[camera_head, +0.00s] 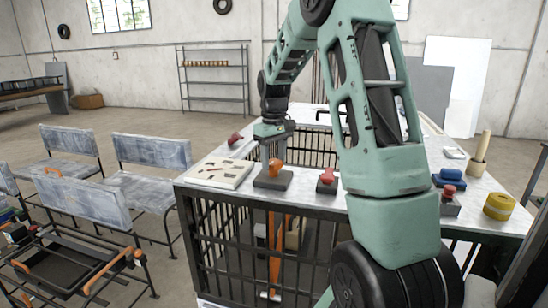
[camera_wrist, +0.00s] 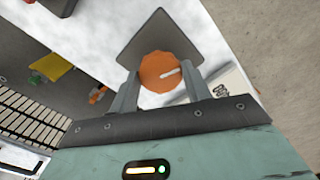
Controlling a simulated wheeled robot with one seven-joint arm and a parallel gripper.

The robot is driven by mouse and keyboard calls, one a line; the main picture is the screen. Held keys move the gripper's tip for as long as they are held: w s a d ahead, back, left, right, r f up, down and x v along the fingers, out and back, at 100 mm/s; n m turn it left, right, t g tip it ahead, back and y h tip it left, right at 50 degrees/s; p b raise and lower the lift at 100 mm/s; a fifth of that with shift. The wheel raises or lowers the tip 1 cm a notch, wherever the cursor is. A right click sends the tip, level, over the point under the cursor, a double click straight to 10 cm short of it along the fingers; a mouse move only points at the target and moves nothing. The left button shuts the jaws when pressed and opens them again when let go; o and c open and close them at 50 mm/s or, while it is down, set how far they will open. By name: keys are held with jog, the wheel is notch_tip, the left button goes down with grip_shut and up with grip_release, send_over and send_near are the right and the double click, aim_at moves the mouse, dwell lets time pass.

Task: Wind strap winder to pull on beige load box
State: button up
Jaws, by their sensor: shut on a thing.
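The strap winder, an orange knob (camera_head: 275,165) on a dark grey block (camera_head: 272,181), stands near the front edge of the table. My gripper (camera_head: 268,156) points down over it from the far side. In the wrist view the orange knob (camera_wrist: 163,73), with a pale mark on its face, sits between my two fingers (camera_wrist: 157,90), which are shut on it. An orange strap (camera_head: 275,262) hangs inside the barred cage below. A beige box (camera_head: 293,234), likely the load box, shows partly behind the bars; most of it is hidden.
On the table (camera_head: 395,185) are a red knob (camera_head: 327,178), a pale board with small pieces (camera_head: 219,172), a blue item (camera_head: 449,177) and a yellow roll (camera_head: 499,205). Grey chairs (camera_head: 150,155) and a black cart (camera_head: 75,262) stand to the left.

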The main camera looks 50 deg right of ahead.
aim_at(274, 162)
jog(key=shift+m, duration=1.5)
jog(key=o, duration=1)
jog(key=shift+r, duration=0.1)
notch_tip(274, 162, up, 17)
jog(key=b, duration=0.3)
jog(key=shift+r, duration=0.15)
